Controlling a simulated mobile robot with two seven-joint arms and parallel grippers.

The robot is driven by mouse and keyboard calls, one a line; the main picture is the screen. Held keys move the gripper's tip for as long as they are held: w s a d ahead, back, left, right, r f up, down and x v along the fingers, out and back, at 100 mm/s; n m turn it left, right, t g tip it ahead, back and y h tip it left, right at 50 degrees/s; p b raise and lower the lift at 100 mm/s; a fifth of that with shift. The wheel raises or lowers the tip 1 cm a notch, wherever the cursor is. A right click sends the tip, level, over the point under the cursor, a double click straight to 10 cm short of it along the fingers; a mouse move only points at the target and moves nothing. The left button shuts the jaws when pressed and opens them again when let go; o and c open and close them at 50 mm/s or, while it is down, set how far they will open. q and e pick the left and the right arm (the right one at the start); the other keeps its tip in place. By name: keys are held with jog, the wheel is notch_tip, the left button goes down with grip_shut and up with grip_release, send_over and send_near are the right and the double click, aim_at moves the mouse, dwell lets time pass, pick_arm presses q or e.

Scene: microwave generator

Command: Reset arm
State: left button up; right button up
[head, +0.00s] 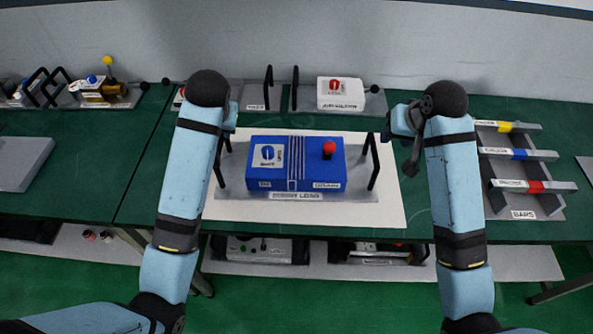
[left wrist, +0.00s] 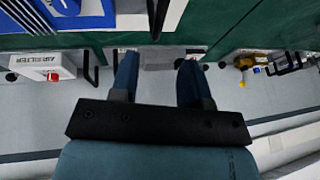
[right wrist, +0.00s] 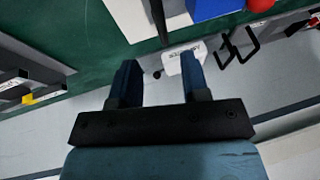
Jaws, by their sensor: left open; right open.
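My right gripper (head: 402,125) is at the right of the blue unit in the head view, beyond the end of my right arm. In the right wrist view its two fingers (right wrist: 159,78) are spread apart with nothing between them. My left gripper (left wrist: 160,75) shows two spread, empty fingers in the left wrist view. In the head view my left forearm and its dark joint hide most of it. Both arms reach forward over the table, roughly mirrored, one on each side of the blue unit.
A blue unit (head: 220,182) with a red knob stands on a grey base between two black handles, on a white sheet (head: 300,214). A white air filter box (head: 340,95) is behind it. A rack of coloured bars (head: 520,155) is at right.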

dwell(0.4)
